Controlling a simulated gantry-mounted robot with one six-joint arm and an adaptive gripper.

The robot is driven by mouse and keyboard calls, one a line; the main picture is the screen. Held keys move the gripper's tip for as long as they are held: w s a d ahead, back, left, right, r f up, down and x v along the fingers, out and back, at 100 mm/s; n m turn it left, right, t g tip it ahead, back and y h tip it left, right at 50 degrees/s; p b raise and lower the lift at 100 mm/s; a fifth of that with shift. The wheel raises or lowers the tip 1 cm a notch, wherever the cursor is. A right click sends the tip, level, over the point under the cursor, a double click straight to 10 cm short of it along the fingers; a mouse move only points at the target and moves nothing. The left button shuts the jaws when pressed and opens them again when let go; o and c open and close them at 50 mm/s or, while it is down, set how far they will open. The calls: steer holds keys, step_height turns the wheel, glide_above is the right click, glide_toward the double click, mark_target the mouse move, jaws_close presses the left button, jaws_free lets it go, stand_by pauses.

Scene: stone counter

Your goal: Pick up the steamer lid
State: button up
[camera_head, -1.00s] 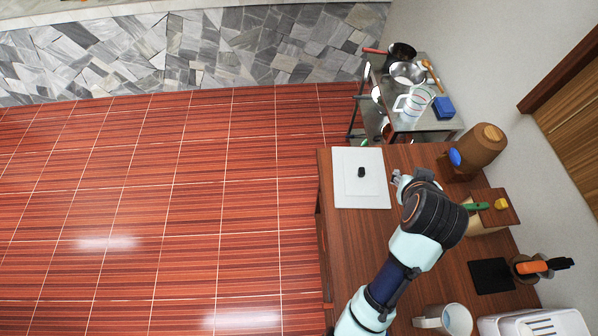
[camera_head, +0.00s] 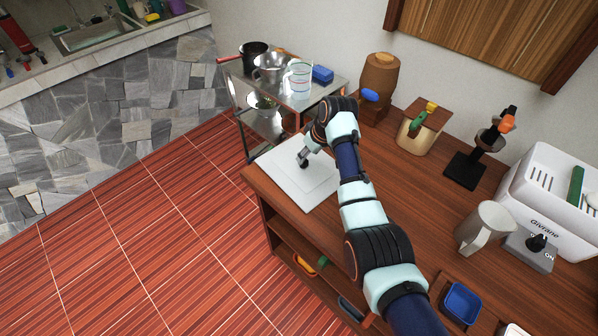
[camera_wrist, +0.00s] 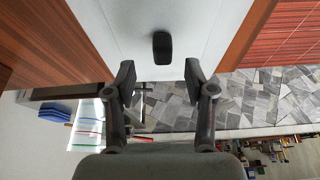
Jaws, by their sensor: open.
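The steamer lid (camera_head: 310,187) is a flat, white square with a dark knob. It lies on the left end of the brown wooden counter. In the wrist view the white lid (camera_wrist: 205,22) fills the upper middle, with its black knob (camera_wrist: 162,48) centred just beyond my fingertips. My gripper (camera_wrist: 160,83) is open, its two dark fingers apart with nothing between them. In the head view my gripper (camera_head: 304,158) is over the lid, close to the knob, and partly hides it. I cannot tell if it touches the lid.
A metal cart (camera_head: 325,90) with pots and a measuring jug stands behind the counter's left end. A brown barrel (camera_head: 380,75), a wooden box (camera_head: 424,127), a pale mug (camera_head: 484,228) and a white rack (camera_head: 550,195) stand along the counter. A blue tray (camera_head: 462,302) is near the front.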

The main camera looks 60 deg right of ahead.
mark_target(303, 165)
steer(key=b+x, duration=0.2)
steer(key=x, duration=0.2)
steer(key=shift+s+a+f+b, duration=0.1)
steer(key=shift+a+f+b, duration=0.1)
steer(key=shift+b, duration=0.15)
steer(key=shift+w+d+f, duration=0.1)
steer(key=shift+w+f, duration=0.15)
steer(key=shift+f, duration=0.15)
steer(key=shift+r, duration=0.1)
jaws_close()
